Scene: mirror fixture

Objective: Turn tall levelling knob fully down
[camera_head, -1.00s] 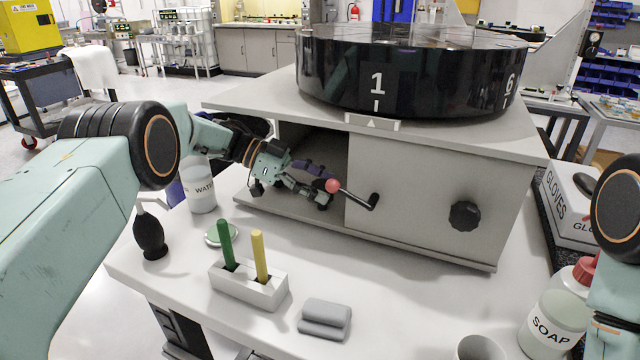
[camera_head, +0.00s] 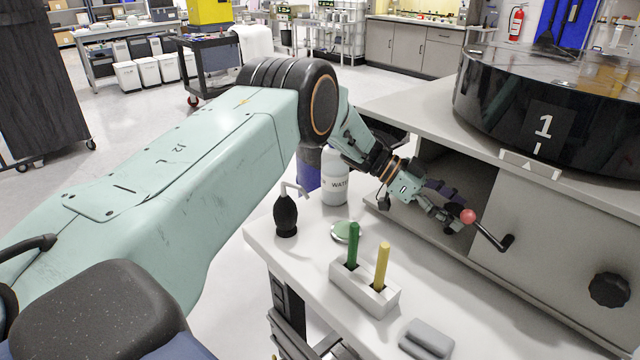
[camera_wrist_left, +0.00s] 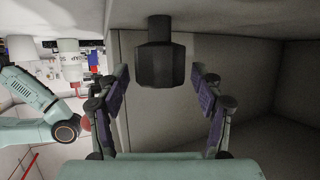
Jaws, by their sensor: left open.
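A dark faceted knob (camera_wrist_left: 160,65) on a narrower stem shows at the top middle of the left wrist view. My left gripper (camera_wrist_left: 160,80) is open, with one finger on each side of the knob and a visible gap on both sides. In the head view my left gripper (camera_head: 447,205) reaches into the open left compartment of the grey cabinet (camera_head: 545,245). The knob between its fingers cannot be made out there. My right gripper is not in view.
A red-ended crank handle (camera_head: 468,216) juts out close to my left gripper. A black knob (camera_head: 609,289) is on the front panel. A drum marked 1 (camera_head: 545,100) sits on top.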

